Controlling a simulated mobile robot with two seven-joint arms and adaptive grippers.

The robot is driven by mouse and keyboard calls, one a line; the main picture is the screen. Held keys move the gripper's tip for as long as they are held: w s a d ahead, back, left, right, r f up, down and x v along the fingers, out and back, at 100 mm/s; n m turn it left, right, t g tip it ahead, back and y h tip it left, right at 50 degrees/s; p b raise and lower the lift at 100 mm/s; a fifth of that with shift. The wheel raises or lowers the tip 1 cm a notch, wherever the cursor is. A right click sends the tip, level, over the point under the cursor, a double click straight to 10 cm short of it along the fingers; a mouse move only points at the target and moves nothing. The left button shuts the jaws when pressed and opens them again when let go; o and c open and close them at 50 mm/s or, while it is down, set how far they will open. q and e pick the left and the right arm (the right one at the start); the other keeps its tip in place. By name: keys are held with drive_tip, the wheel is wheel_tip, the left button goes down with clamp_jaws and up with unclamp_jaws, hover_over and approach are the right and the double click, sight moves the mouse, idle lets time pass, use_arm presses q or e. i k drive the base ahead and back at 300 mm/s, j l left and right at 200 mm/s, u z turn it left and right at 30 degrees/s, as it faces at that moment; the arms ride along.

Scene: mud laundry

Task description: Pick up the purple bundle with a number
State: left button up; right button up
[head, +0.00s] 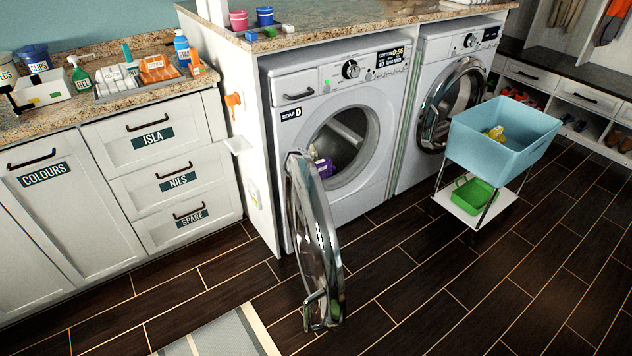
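A small purple bundle (325,167) sits at the mouth of the left washing machine's drum, at the lower left of the round opening. A pale mark shows on it, but it is too small to read as a number. The machine's round door (316,240) stands wide open toward me and its rim is close to the bundle's left side. A whitish cloth-like shape (345,140) shows deeper in the drum. Neither of my grippers is in the head view.
The second washing machine (455,105) stands to the right with its door apparently shut. A blue tub (500,150) on a wheeled cart holds something yellow; a green basket (476,193) sits below. A striped rug (225,335) lies in front. Dark floor (400,290) is clear around the open door.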

sight(325, 167)
drive_tip(key=i+l, duration=0.4)
drive_tip(key=i+l+u, duration=0.1)
drive_tip(key=i+l, duration=0.25)
drive_tip(key=l, duration=0.15)
